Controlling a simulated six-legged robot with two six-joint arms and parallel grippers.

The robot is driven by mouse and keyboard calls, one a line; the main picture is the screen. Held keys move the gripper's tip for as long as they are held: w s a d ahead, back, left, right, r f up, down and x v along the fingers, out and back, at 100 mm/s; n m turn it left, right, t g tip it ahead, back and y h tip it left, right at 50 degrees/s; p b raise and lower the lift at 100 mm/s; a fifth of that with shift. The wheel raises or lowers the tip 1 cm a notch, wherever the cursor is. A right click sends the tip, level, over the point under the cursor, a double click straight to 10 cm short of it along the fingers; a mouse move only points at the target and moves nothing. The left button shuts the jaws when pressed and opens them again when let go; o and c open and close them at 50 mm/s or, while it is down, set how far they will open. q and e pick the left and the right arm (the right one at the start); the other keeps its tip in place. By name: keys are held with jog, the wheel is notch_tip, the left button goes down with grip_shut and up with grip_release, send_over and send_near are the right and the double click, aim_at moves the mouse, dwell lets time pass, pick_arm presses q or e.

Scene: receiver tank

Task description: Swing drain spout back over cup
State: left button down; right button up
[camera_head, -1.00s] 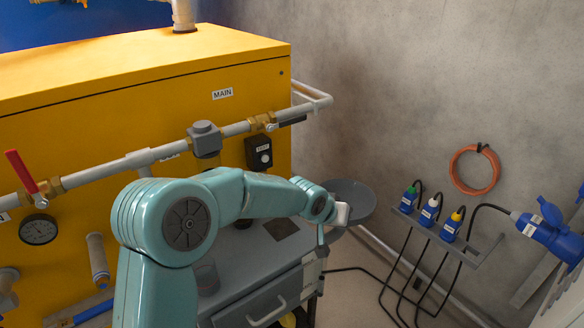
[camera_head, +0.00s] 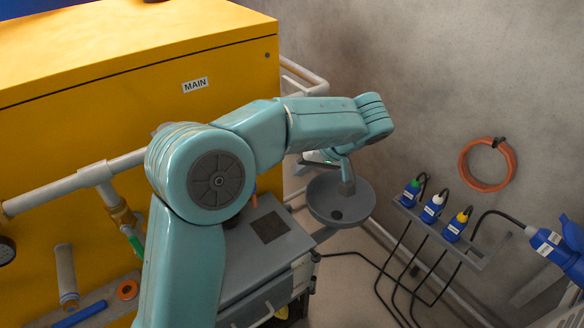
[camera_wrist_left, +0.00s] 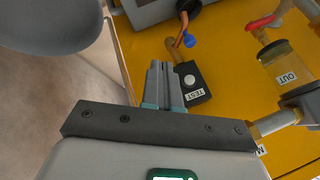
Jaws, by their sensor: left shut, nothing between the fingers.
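My left gripper (camera_head: 346,172) hangs in front of the round grey bowl (camera_head: 322,203) in the head view. In the left wrist view its two grey fingers (camera_wrist_left: 164,85) are together with nothing between them. They point towards a black TEST box (camera_wrist_left: 190,83) on the yellow panel; contact cannot be told. A short tan tube with a bend (camera_wrist_left: 173,47) and a blue piece (camera_wrist_left: 189,40) shows just beyond the box; I cannot tell whether it is the drain spout. My right gripper is out of view.
The yellow tank (camera_head: 130,80) fills the left. A grey cabinet (camera_head: 245,265) stands below my arm. A clear OUT cylinder (camera_wrist_left: 285,62) shows in the wrist view.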

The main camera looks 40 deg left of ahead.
pick_arm(q)
jog(key=s+a+f+b, duration=0.3)
jog(key=a+f, duration=0.4)
jog(key=shift+s+a, duration=0.3)
jog(key=shift+a, duration=0.1)
jog(key=shift+b, duration=0.35)
